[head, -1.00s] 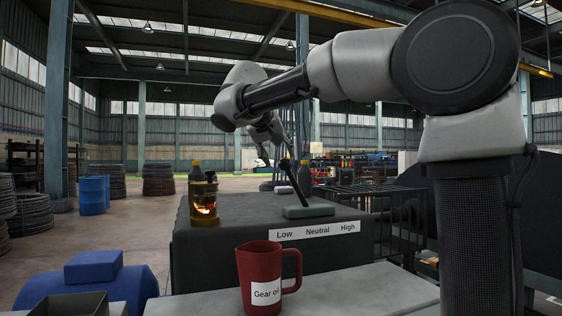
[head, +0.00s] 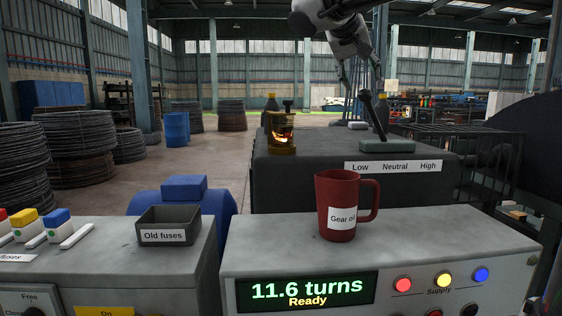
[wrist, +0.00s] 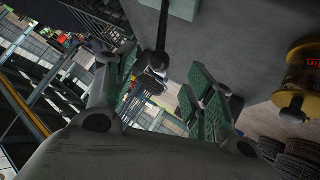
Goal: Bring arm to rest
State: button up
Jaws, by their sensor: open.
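My gripper (head: 358,84) is open, above the gearbox at the top of the head view. Its green-padded fingers (wrist: 160,92) stand wide apart in the wrist view. A dark lever (head: 374,120) with a round knob rises from a pale green base (head: 387,146) and leans left, toward the Low side of the Low, Neutral, High label (head: 394,167). The knob is just below the fingers in the head view. In the wrist view the lever (wrist: 161,28) appears between the fingers; whether they touch it I cannot tell.
On the dark gearbox (head: 290,190) stands an amber oil glass (head: 281,134). A red Gear oil mug (head: 335,210) stands on the front console (head: 270,240), whose display (head: 305,291) reads 11.6 turns, Ready. An Old fuses tray (head: 166,225) sits at left.

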jog(key=s+d+f+g+y, duration=0.1)
jog(key=s+d+f+g, duration=0.1)
jog(key=s+d+f, duration=0.5)
jog(key=s+d+f+y, duration=0.1)
jog(key=s+f+y, duration=0.1)
jog(key=s+f, duration=0.5)
jog(key=s+d+f+n+g+y, duration=0.1)
jog(key=s+d+f, duration=0.1)
jog(key=s+f, duration=0.5)
jog(key=s+d+f+n+y, duration=0.1)
jog(key=s+f+y, duration=0.1)
jog(key=s+f, duration=0.5)
jog(key=shift+s+d+f+g+y, duration=0.1)
jog(key=shift+s+f+g+y, duration=0.1)
jog(key=shift+f, duration=0.3)
jog(key=shift+s+d+f+g+y, duration=0.1)
jog(key=shift+s+f+g, duration=0.1)
jog(key=shift+f, duration=0.25)
jog(key=shift+w, duration=0.1)
